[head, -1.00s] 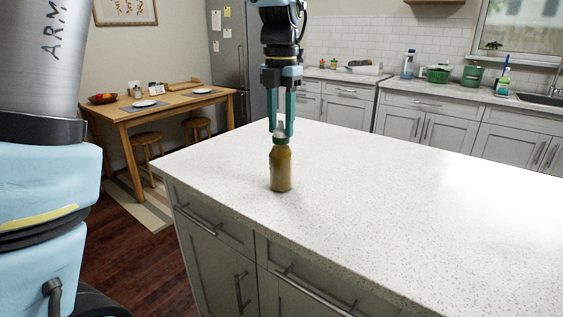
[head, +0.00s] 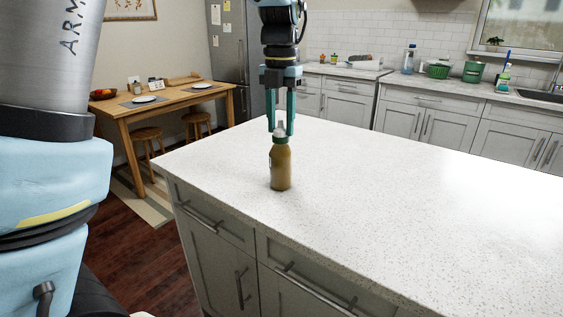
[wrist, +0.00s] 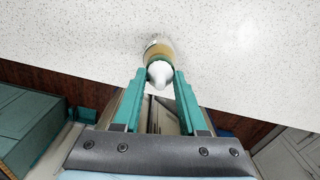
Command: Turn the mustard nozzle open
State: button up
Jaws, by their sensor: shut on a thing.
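The mustard bottle (head: 281,168) stands upright on the white speckled island counter (head: 400,190), near its left edge. Its white nozzle (wrist: 160,74) shows in the wrist view between the two green fingers, with the yellowish bottle body (wrist: 158,48) beyond it. My gripper (head: 280,132) points straight down above the bottle. It is shut on the nozzle at the bottle's top. The fingers hide part of the nozzle in the head view, and I cannot tell how far it is turned.
The counter around the bottle is clear. A wooden table (head: 165,100) with plates and stools (head: 148,140) stands at the back left. A back counter (head: 440,85) holds a green basket (head: 438,70), a green pot (head: 473,72) and bottles.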

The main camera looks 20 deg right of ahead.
jog(key=shift+r+n+p, duration=0.1)
jog(key=shift+n+p, duration=1)
jog(key=shift+p, duration=3.05)
jog(key=shift+n+p, duration=1.3)
jog(key=shift+p, duration=2.65)
jog(key=shift+n, duration=0.5)
jog(key=shift+n, duration=1)
jog(key=o, duration=0.7)
